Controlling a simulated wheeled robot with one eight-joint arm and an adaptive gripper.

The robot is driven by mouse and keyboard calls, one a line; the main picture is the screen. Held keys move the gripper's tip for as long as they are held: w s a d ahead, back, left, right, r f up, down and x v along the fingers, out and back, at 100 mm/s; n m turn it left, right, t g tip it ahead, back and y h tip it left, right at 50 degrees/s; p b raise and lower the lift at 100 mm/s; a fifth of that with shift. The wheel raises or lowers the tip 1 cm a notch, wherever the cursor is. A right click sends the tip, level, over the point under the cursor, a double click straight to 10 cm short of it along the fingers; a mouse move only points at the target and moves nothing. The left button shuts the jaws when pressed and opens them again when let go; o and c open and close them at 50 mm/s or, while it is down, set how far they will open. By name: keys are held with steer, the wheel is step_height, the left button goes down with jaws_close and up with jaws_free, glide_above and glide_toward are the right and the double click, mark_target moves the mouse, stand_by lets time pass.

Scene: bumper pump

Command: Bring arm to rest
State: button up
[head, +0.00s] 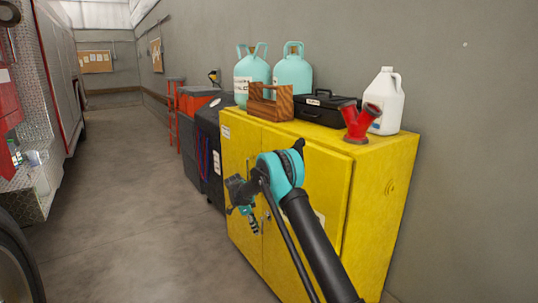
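My arm reaches up from the bottom of the head view, with a black link and a teal joint in front of the yellow cabinet (385,215). My gripper (252,226) hangs at the arm's end, before the cabinet's doors and well below its top. It is small and partly overlapped by dark parts, so I cannot tell whether its fingers are open or shut. I see nothing clearly held in it.
On the cabinet stand two teal tanks (293,74), a wooden carrier (271,103), a black case (325,107), a red Y-shaped fitting (358,122) and a white jug (386,100). Dark bins (208,150) stand beyond. A red vehicle (62,75) is left; floor (130,200) between is clear.

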steer(key=s+d+r+n+t+y, duration=0.25)
steer(key=s+d+r+n, duration=0.55)
steer(key=s+d+r, duration=0.85)
steer(key=s+d+f+n, duration=0.1)
steer(key=s+d+n, duration=0.2)
steer(key=s, duration=0.6)
steer(key=s+d+f+n+t+y, duration=0.1)
steer(key=s+d+n, duration=0.2)
steer(key=s, duration=0.7)
steer(key=s+d+f+n, duration=0.1)
steer(key=s+d+n, duration=0.2)
steer(key=s, duration=0.6)
steer(key=shift+s+f+t+y, duration=0.15)
steer(key=shift+f+t+y, duration=0.2)
steer(key=shift+f, duration=0.05)
